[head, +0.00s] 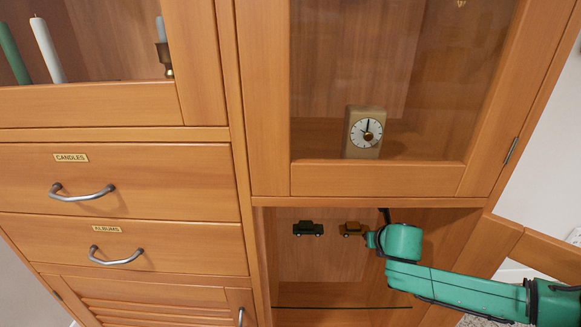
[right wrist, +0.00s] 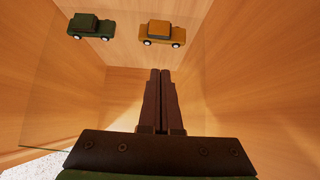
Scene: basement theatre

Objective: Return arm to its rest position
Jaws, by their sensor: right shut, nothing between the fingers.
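My right arm (head: 440,284) is green and comes in from the right, reaching into the open lower compartment of the wooden cabinet. My right gripper (right wrist: 160,72) is shut and empty in the right wrist view, its two dark fingers together. In the head view the gripper is mostly hidden behind its own wrist. A dark green toy car (head: 308,228) and an orange-brown toy car (head: 352,229) stand in the compartment, left of the wrist. Both also show in the right wrist view, the green car (right wrist: 92,27) and the orange car (right wrist: 165,33), apart from the fingers. My left gripper is not in view.
An open wooden door (head: 545,250) stands right of my arm. A glass edge (head: 340,307) crosses the compartment below the cars. Above is a closed glass door (head: 390,179) with a clock (head: 363,133) behind it. Drawers with metal handles (head: 82,193) are at left.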

